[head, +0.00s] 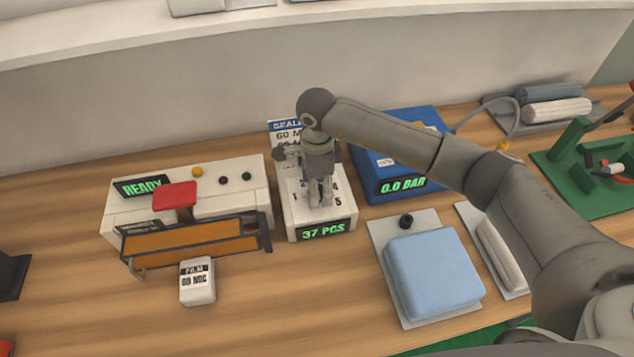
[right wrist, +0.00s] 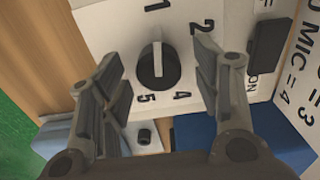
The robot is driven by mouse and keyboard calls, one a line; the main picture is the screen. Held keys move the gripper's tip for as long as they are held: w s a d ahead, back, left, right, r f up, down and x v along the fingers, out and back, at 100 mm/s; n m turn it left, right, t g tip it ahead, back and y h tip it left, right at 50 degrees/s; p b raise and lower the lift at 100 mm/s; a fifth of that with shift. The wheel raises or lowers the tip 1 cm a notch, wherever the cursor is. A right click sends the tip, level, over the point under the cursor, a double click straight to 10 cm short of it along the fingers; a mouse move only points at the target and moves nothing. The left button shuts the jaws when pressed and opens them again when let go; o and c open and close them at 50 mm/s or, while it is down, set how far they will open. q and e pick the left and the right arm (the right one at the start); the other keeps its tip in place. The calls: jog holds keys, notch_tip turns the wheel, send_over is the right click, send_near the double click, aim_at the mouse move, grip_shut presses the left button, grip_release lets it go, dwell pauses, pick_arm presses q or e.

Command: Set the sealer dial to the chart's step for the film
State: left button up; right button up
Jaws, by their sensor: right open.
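The sealer dial (right wrist: 158,68) is a black round knob with a white pointer line on a white panel with printed numbers. The 3 is hidden. The chart (head: 284,131) stands behind, partly covered by my arm; the wrist view shows lines ending in 3 and 4. The film block (head: 197,283) has a label, seemingly 80 MIC. My left gripper is not in view.
The sealer (head: 235,177) with a READY display and red-topped part stands left of the dial box. A blue unit (head: 372,190) reading 0.0 BAR stands right. A light-blue cushion (head: 432,275) lies on a grey plate in front. The dial box display reads 37 PCS. The table's front left is mostly clear.

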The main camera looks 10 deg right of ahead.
jog(key=shift+s+f, duration=0.1)
jog(key=shift+f, duration=0.1)
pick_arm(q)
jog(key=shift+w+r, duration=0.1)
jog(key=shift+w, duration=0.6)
pick_arm(e)
jog(key=c, duration=1)
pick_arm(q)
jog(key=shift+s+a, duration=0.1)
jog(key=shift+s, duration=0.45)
pick_arm(e)
jog(key=shift+c, duration=0.2)
